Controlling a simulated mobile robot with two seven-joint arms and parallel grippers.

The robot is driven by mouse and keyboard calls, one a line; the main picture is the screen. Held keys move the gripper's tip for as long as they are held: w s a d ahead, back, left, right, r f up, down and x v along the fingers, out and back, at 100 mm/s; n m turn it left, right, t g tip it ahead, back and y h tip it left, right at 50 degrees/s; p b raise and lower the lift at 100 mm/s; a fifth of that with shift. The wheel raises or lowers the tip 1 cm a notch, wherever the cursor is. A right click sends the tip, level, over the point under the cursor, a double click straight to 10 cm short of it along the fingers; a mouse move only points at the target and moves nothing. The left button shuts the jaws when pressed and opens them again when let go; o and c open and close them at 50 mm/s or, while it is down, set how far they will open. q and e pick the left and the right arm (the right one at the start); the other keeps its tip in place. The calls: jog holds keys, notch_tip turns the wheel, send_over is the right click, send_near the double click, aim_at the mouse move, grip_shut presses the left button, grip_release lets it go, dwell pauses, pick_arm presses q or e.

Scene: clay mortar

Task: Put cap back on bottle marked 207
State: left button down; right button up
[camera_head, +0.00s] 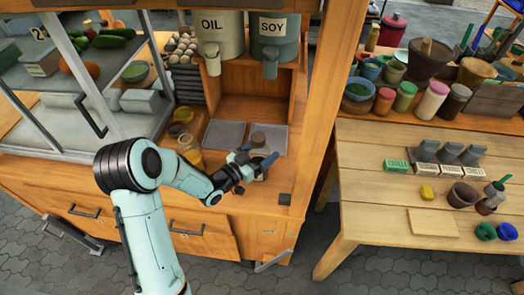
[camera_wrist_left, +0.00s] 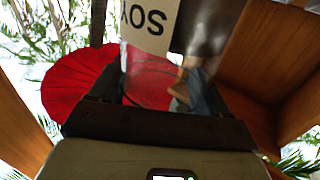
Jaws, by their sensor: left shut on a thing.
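My left gripper (camera_head: 256,162) reaches over the counter below the soy dispenser, at the front of two grey trays. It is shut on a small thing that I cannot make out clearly. In the left wrist view the fingers (camera_wrist_left: 150,90) stand apart with something pale and see-through between them. A small brown round piece (camera_head: 258,139) shows just behind the gripper on the right tray. I cannot read the number 207 anywhere, and I cannot tell which thing is the bottle or the cap. My right gripper is not in view.
The oil dispenser (camera_head: 220,38) and soy dispenser (camera_head: 274,40) hang above the counter. A wooden post (camera_head: 333,90) stands right of the gripper. A glass case (camera_head: 75,110) is at left. The right table (camera_head: 375,215) holds labelled blocks and bowls, with bare room in front.

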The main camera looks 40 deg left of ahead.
pick_arm(q)
jog(key=shift+f+b, duration=0.25)
jog(key=shift+b, duration=0.05)
grip_release()
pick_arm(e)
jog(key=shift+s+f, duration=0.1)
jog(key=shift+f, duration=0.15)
pick_arm(q)
jog(key=shift+r, duration=0.1)
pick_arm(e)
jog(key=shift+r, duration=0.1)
pick_arm(q)
jog(key=shift+r+p, duration=0.2)
jog(key=shift+p, duration=0.15)
jog(key=s+a+b, duration=0.2)
jog(key=s, duration=1)
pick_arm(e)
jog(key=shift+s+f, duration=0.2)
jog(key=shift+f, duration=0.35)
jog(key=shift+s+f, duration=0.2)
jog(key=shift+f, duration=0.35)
